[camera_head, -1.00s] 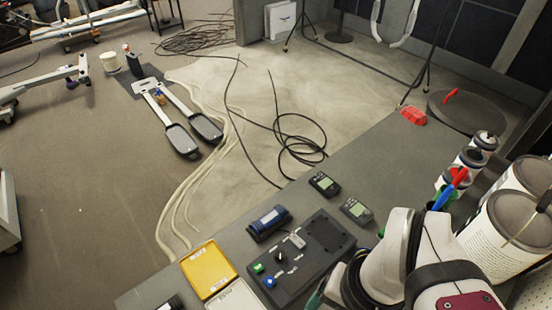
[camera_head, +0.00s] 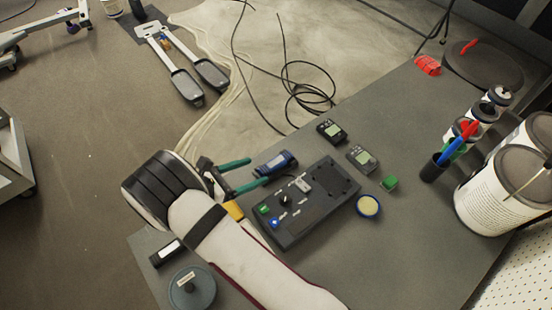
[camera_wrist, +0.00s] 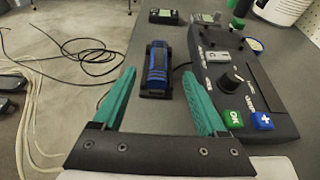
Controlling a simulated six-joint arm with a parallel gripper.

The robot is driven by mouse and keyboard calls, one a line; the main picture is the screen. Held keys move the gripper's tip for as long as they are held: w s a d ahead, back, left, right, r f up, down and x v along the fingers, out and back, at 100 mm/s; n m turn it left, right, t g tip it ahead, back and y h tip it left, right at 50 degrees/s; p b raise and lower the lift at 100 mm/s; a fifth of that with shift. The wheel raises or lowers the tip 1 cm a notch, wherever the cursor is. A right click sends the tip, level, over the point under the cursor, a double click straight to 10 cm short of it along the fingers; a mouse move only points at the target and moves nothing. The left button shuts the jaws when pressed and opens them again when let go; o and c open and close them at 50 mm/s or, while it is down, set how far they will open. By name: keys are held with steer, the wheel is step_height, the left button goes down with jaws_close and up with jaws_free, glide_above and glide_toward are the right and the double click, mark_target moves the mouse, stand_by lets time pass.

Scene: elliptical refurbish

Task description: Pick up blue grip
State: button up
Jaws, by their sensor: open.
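The blue grip (camera_head: 277,163), a blue and black block-like tool, lies on the grey table beside the dark control panel. My gripper (camera_head: 259,171), with two teal fingers, is open and empty, and its fingers point toward the grip from the left. In the wrist view the blue grip (camera_wrist: 157,66) stands out ahead, in line with the gap between the open fingertips (camera_wrist: 158,76). No contact shows. My arm hides part of the table to the left of the panel.
The control panel (camera_head: 305,205) with knob and buttons sits close on the right. Two small meters (camera_head: 331,131) (camera_head: 361,158) lie behind it. A green block (camera_head: 389,183) and a round blue-rimmed tin (camera_head: 368,205) are to its right. Cans and a pen cup (camera_head: 433,168) stand farther right.

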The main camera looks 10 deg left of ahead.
mark_target(271, 165)
steer(key=x, duration=0.8)
steer(key=shift+w+f, duration=0.15)
steer(key=shift+f, duration=0.15)
jaws_close()
